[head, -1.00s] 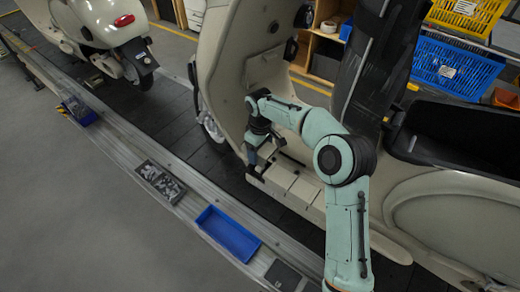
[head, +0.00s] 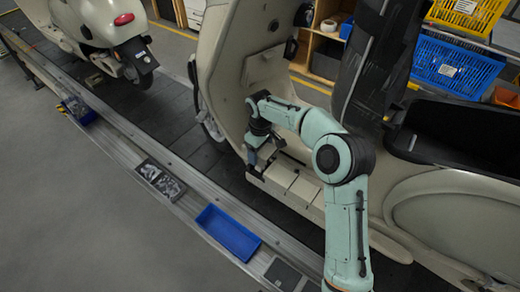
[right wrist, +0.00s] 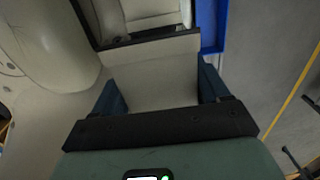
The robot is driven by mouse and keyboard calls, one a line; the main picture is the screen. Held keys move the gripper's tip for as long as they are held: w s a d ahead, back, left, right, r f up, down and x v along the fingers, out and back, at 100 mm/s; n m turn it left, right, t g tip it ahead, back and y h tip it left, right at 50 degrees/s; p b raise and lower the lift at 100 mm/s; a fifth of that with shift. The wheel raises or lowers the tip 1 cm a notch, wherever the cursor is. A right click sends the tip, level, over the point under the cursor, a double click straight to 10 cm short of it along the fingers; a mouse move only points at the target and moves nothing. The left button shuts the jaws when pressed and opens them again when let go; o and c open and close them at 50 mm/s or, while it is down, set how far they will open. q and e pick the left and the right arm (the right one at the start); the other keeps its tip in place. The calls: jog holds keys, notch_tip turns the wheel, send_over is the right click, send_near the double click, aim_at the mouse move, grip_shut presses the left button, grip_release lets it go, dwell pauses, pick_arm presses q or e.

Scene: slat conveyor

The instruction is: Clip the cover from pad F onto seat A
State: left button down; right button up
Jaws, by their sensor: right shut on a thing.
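My right gripper (head: 256,156) is low at the front of the near scooter's floorboard. In the right wrist view its two dark blue fingers (right wrist: 160,92) are shut on a plain beige cover (right wrist: 152,74). A dark edge and pale panels (right wrist: 150,20) lie just beyond the cover; contact with them cannot be told. Pale blocks (head: 280,175) line the floorboard beside the gripper in the head view. No letters are readable, so seat A cannot be singled out. A dark square pad (head: 282,274) lies bare on the near rail; its letter is unreadable. My left gripper is not in view.
The scooter's tall front shield (head: 232,70) stands close behind the gripper. A blue tray (head: 229,233) and a tray of grey parts (head: 160,180) sit on the conveyor's near rail (head: 130,140). Another scooter (head: 95,30) stands farther left. The grey floor at left is clear.

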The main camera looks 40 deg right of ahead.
jog(key=shift+f+b, duration=1)
jog(key=shift+f, duration=1.2)
jog(key=shift+f+b, duration=0.55)
jog(key=shift+f, duration=0.7)
jog(key=shift+f, duration=0.3)
jog(key=shift+f, duration=0.2)
jog(key=o, duration=1.1)
jog(key=shift+d+r, duration=0.1)
jog(key=shift+d, duration=0.1)
